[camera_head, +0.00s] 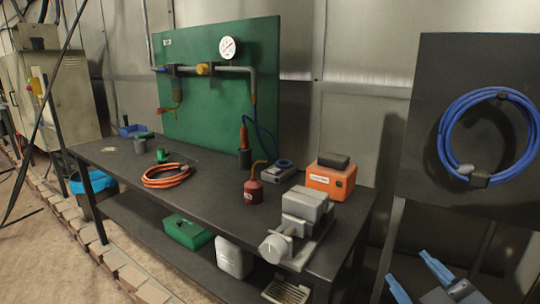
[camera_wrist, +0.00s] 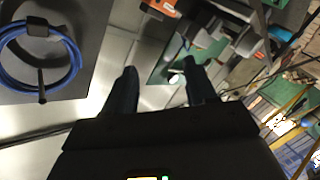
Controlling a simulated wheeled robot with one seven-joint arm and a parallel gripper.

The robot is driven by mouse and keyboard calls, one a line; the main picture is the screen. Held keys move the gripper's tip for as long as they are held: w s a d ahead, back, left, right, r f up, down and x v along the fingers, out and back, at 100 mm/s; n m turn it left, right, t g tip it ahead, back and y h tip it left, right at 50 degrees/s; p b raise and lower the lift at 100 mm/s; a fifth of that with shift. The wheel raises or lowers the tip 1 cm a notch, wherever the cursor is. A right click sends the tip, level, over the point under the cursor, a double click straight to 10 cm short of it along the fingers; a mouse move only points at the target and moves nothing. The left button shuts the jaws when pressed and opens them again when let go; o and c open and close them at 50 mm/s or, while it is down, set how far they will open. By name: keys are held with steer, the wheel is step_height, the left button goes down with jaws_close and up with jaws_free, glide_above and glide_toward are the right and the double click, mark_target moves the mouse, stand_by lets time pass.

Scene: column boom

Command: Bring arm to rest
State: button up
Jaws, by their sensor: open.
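My gripper (camera_head: 418,283) shows at the lower right of the head view, with two blue fingers standing apart. It also shows in the wrist view (camera_wrist: 163,90), where its two dark fingers are spread with nothing between them. It is in front of the dark panel and to the right of the workbench (camera_head: 120,158), apart from both as far as I can tell. Most of my arm is out of view.
A dark panel (camera_head: 420,120) with a coiled blue hose (camera_head: 447,125) stands close at the right. The bench holds a grey vise (camera_head: 303,207), an orange box (camera_head: 330,181), a red oil can (camera_head: 253,191) and an orange cable coil (camera_head: 166,181).

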steer(key=s+a+f+m+g+h, duration=0.1)
steer(key=s+a+f+m, duration=0.15)
steer(key=s+f, duration=0.45)
steer(key=s+a+f+m+h, duration=0.1)
steer(key=s+f+m, duration=0.25)
steer(key=s, duration=0.75)
steer(key=s+d+m, duration=0.1)
steer(key=s, duration=0.7)
steer(key=s+d+r+m+g+y, duration=0.1)
steer(key=s+d, duration=0.1)
steer(key=s, duration=0.7)
steer(key=shift+r, duration=0.25)
